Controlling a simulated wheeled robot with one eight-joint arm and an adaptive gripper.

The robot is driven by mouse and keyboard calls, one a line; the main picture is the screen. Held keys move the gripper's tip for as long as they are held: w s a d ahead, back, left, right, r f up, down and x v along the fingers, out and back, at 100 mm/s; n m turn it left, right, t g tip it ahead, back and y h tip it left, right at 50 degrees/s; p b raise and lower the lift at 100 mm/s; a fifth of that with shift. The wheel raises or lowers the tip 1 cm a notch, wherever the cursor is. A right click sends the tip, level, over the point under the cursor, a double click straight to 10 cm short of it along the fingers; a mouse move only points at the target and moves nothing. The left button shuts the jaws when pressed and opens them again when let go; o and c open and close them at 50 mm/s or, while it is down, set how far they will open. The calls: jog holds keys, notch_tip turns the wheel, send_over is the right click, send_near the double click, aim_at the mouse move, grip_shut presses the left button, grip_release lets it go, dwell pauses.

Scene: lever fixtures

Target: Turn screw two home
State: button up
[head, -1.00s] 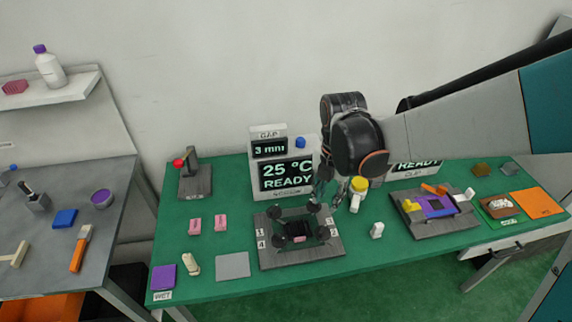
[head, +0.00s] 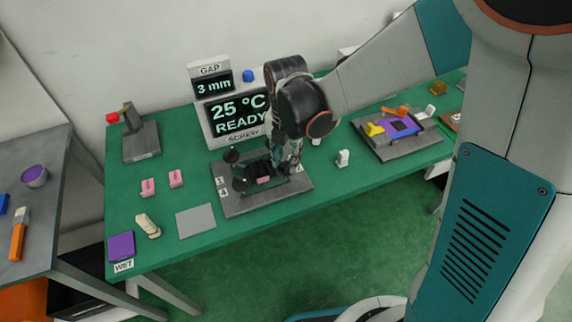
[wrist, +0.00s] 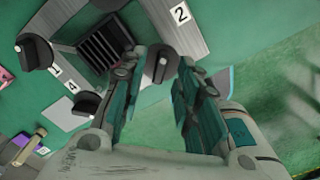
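The screw fixture (head: 290,188) is a grey plate on the green table with black knobs around a dark ribbed block (wrist: 104,44). In the wrist view, one knob (wrist: 160,62) shows between the fingertips of my gripper (wrist: 160,60), with label 2 (wrist: 180,14) to its upper right. Two other knobs (wrist: 34,52) (wrist: 88,104) stand near labels 1 and 4. My gripper is open, its fingers apart. I cannot tell whether they touch the knob or how deep it sits. In the head view my gripper (head: 285,165) hides the fixture's right-hand knobs.
A display (head: 236,115) behind the fixture reads GAP 3 mm and 25 °C READY, SCREW. A red-knobbed lever fixture (head: 140,140) stands left, another fixture (head: 395,138) right. Pink blocks (head: 148,187), a grey pad (head: 196,221) and a white block (head: 343,159) lie nearby.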

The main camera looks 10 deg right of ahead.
jog(key=shift+f, duration=0.65)
jog(key=shift+c, duration=0.6)
grip_shut()
